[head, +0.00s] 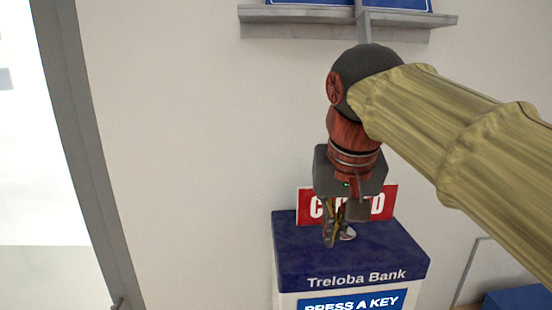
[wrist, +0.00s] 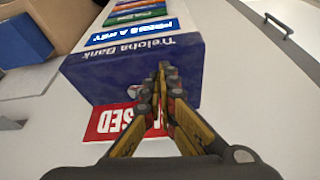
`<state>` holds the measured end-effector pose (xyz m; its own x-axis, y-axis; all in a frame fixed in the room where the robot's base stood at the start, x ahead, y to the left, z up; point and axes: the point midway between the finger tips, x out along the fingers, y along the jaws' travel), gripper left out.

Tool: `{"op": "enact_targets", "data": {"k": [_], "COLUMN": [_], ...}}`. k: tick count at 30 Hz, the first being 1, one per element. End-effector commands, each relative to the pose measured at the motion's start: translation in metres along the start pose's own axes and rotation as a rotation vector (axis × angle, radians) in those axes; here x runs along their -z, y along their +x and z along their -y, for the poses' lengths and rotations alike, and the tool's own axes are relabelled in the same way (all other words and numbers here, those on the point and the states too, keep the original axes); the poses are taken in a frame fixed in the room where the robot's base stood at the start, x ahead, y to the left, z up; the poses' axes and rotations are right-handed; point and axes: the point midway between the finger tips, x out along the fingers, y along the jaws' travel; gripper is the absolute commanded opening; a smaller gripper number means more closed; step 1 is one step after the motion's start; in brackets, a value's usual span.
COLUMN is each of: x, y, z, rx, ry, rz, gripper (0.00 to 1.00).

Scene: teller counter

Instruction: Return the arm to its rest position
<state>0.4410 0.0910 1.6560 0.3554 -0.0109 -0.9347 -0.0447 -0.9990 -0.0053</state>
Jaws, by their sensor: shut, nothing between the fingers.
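My gripper (head: 331,236) hangs pointing down from the arm at the right in the head view. It is above or just behind the blue top of the Treloba Bank kiosk (head: 300,262). In the wrist view my gripper (wrist: 163,72) has its fingers together with nothing between them, in front of the kiosk top (wrist: 110,85). A red sign with white letters (head: 386,204) stands at the back of the kiosk, partly hidden by my gripper; it also shows in the wrist view (wrist: 105,122). A small pale round thing on the kiosk is partly hidden by the fingers.
A grey shelf with blue panels (head: 430,20) is on the wall above the arm. A blue box (head: 520,299) sits low at the right, and a blue box (wrist: 25,38) shows in the wrist view. The wall left of the arm is clear, up to a grey frame (head: 75,130).

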Motion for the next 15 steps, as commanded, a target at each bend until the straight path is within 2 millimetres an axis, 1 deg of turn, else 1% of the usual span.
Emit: {"op": "enact_targets", "data": {"k": [1, 2, 3, 5, 6, 8, 9, 11, 12, 14, 15], "x": [-0.017, -0.025, -0.038, -0.059, -0.074, -0.095, -0.11, -0.134, -0.149, -0.173, -0.189], "y": [0.024, 0.035, 0.052, 0.08, 0.099, 0.128, 0.147, 0.176, 0.195, 0.225, 0.245], "z": [-0.008, -0.013, -0.019, -0.029, -0.035, -0.044, -0.05, -0.059, -0.064, -0.071, -0.076], "rx": [0.001, 0.003, 0.005, 0.008, 0.01, 0.014, 0.015, 0.017, 0.018, 0.02, 0.02], "ry": [0.001, -0.002, -0.006, -0.012, -0.015, -0.02, -0.023, -0.027, -0.029, -0.031, -0.034], "rz": [-0.003, -0.007, -0.012, -0.021, -0.027, -0.038, -0.045, -0.055, -0.062, -0.072, -0.08], "gripper": [0.0, 0.0, 0.0, 0.0, 0.0, 0.0, 0.0, 0.0, 0.0, 0.0, 0.0]}}
